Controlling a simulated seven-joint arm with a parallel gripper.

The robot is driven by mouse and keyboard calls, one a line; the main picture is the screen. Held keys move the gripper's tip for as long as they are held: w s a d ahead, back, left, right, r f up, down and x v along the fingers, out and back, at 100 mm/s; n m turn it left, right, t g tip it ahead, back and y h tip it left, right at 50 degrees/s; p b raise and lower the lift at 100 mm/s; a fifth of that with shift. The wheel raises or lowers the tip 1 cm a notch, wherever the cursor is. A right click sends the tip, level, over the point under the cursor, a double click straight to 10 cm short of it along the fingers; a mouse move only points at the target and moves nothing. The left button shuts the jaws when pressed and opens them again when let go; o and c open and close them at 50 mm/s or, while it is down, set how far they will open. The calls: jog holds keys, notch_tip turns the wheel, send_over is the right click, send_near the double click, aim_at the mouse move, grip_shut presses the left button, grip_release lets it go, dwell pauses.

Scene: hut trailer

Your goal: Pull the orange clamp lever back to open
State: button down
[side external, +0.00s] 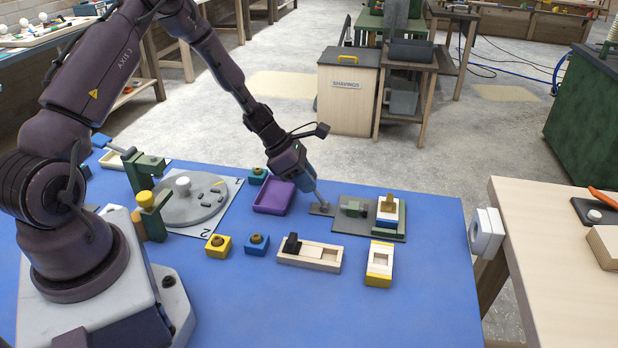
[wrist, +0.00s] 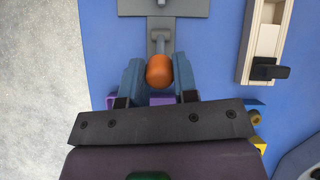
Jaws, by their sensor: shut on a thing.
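The orange clamp lever knob (wrist: 159,70) shows in the wrist view between the two blue fingers of my gripper (wrist: 159,78). The fingers are shut on it. A grey shaft (wrist: 158,45) runs from the knob toward a grey base plate (wrist: 195,8). In the side external view my gripper (side external: 318,202) is low at the left end of the clamp fixture (side external: 385,233), and the orange knob is hidden there. The fixture carries a green clamp body (side external: 354,208) and a block with a wooden piece (side external: 388,208) on top.
A purple tray (side external: 273,197) stands just left of my gripper. A wooden slide box with a black knob (side external: 310,255) and a yellow-white block (side external: 379,264) lie in front. Blue and yellow blocks (side external: 218,245) and a round grey turntable (side external: 190,203) are further left.

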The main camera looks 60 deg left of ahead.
dwell(0.4)
jog(key=c, duration=0.9)
grip_release()
jog(key=v, duration=1.3)
